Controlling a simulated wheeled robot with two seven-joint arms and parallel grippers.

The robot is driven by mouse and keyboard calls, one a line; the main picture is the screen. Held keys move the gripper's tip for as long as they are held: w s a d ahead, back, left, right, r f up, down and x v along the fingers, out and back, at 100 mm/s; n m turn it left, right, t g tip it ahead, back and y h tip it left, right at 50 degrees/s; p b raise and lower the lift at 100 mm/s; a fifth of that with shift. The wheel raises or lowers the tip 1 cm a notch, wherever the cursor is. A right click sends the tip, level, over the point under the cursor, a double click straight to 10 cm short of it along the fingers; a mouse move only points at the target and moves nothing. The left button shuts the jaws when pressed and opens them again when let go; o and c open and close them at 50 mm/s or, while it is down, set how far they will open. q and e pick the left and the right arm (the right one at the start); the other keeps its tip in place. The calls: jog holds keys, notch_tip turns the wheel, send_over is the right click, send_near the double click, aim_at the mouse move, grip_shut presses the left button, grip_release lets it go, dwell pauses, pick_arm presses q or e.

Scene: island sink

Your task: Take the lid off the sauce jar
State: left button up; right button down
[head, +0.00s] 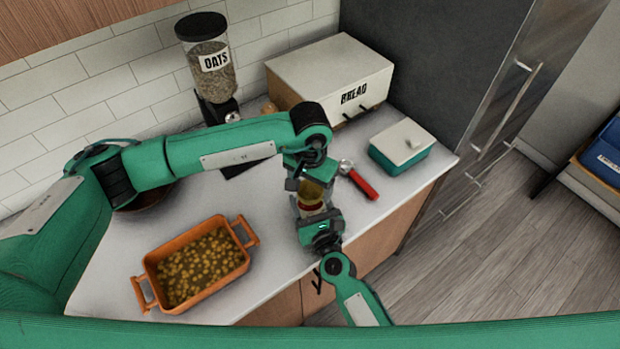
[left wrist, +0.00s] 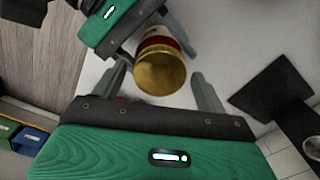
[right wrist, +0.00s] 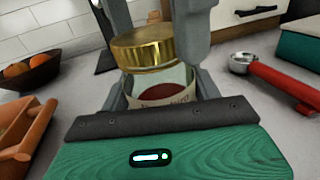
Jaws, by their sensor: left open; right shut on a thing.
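The sauce jar (head: 312,208) is glass with a red and white label, near the counter's front edge. My right gripper (right wrist: 160,90) is shut on the jar's body; the jar also shows in the left wrist view (left wrist: 158,40). The gold lid (right wrist: 143,50) is at the jar's top, looking slightly tilted and offset left in the right wrist view. I cannot tell whether it is loose. My left gripper (left wrist: 163,88) is open above the jar, its fingers on either side of the lid (left wrist: 160,72) with visible gaps.
A red-handled metal tool (head: 359,182) and a teal box with white lid (head: 402,147) lie to the right. An orange baking dish (head: 197,262) stands left. A bread box (head: 330,72) and oats dispenser (head: 210,60) stand behind. A fruit bowl (right wrist: 30,70) is at the left.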

pick_arm(q)
jog(key=c, duration=1)
pick_arm(e)
jog(key=shift+f, duration=0.1)
pick_arm(q)
jog(key=shift+n, duration=0.3)
